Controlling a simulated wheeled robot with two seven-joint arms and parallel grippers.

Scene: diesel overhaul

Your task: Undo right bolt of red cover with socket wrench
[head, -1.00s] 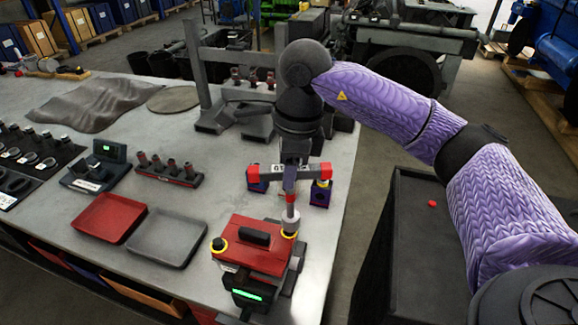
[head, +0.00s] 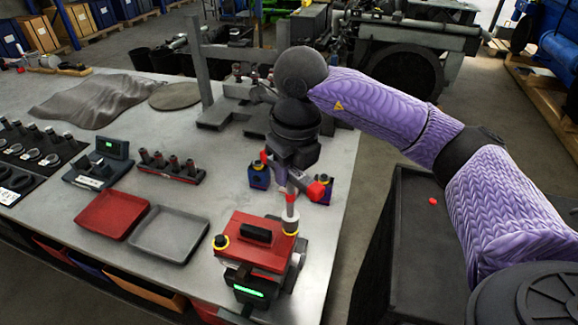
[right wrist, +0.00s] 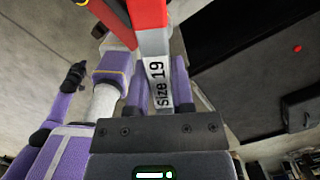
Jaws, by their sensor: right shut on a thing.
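The red cover (head: 262,255) sits on a dark block at the table's front right. Its left bolt (head: 220,242) has a yellow ring and stands clear. The socket wrench (head: 291,200) stands upright over the cover's right bolt, which its socket mostly hides. I cannot tell how far the socket is seated. My right gripper (head: 297,178) is shut on the wrench's crossbar, which has red ends and slants in the picture. In the right wrist view, the fingers (right wrist: 158,85) hold the grey bar marked "Size 19" (right wrist: 157,83).
A red tray (head: 113,215) and a grey tray (head: 168,235) lie left of the cover. A socket rack (head: 172,168) and blue-purple blocks (head: 259,176) stand behind. A green display (head: 248,291) glows below the cover.

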